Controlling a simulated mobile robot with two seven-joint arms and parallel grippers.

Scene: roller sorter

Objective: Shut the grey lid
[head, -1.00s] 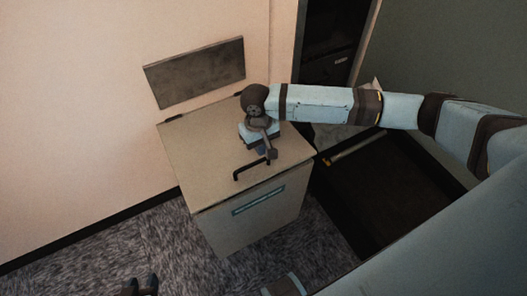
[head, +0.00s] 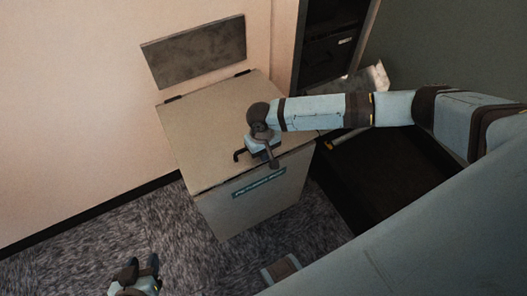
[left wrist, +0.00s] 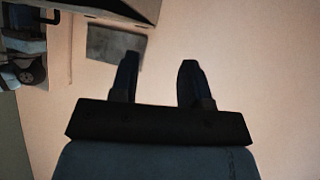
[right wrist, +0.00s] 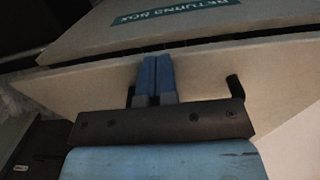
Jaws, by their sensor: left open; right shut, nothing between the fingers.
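The grey-beige lid (head: 205,125) lies over the top of the returns box (head: 262,205), with hinges at its wall side and a black bar handle (head: 240,155) near its front edge. It looks flat or nearly flat; a dark seam shows between lid and box front in the right wrist view. My right gripper (head: 273,164) is shut and empty over the lid's front edge, beside the handle. In the right wrist view its closed fingers (right wrist: 153,58) lie over the lid; whether they touch cannot be told. My left gripper (head: 141,266) is open and empty, left of the box.
A dark grey panel (head: 195,52) is on the wall behind the box. A dark open bay (head: 385,175) with a yellow-ended bar (head: 345,138) lies to the right.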

